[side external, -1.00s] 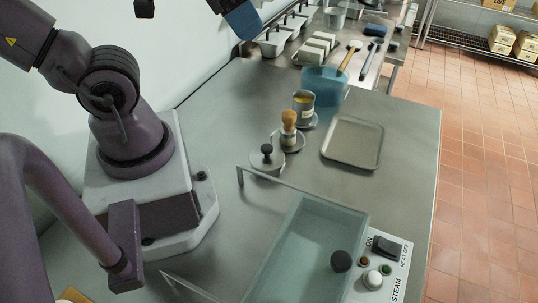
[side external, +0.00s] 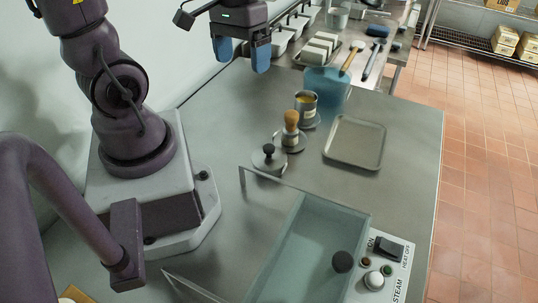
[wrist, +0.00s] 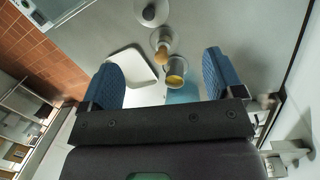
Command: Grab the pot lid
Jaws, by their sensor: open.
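The pot lid (side external: 269,160) is a round grey disc with a black knob on top. It lies on the steel counter behind the kettle basin, and it also shows at the top of the wrist view (wrist: 150,12). My gripper (side external: 242,62) has two blue fingers spread apart with nothing between them. It hangs above the counter near the wall, up and to the left of the lid in the side view and well apart from it. The open fingers also show in the wrist view (wrist: 163,82).
Beside the lid, a wooden-handled brush (side external: 291,130) and a tin with yellow contents (side external: 306,104) stand on small saucers. An empty tray (side external: 355,143) lies to the right. A blue translucent container (side external: 327,84) stands farther back. The basin (side external: 318,240) with its control panel (side external: 385,267) is in front.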

